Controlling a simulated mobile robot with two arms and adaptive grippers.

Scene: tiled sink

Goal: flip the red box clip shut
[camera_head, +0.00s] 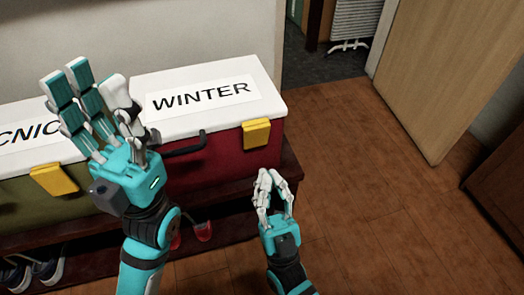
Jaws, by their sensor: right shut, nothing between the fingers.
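The red box (225,158) has a white lid (190,88) marked WINTER and stands on a dark bench. Its yellow clip (256,133) is at the right of the front face, at the lid's lower edge. I cannot tell whether it lies fully flat. My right gripper (275,179) is shut and empty, below and slightly right of the clip, apart from it in the picture. My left gripper (92,82) is open, fingers spread upward, in front of the box's left end. It hides part of the box there.
A black handle (186,144) sits on the red box's front. A green box (80,205) with a yellow clip (54,180) stands to the left. Shoes (48,270) lie under the bench (240,205). The wooden floor (370,190) to the right is clear, towards an open door (440,70).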

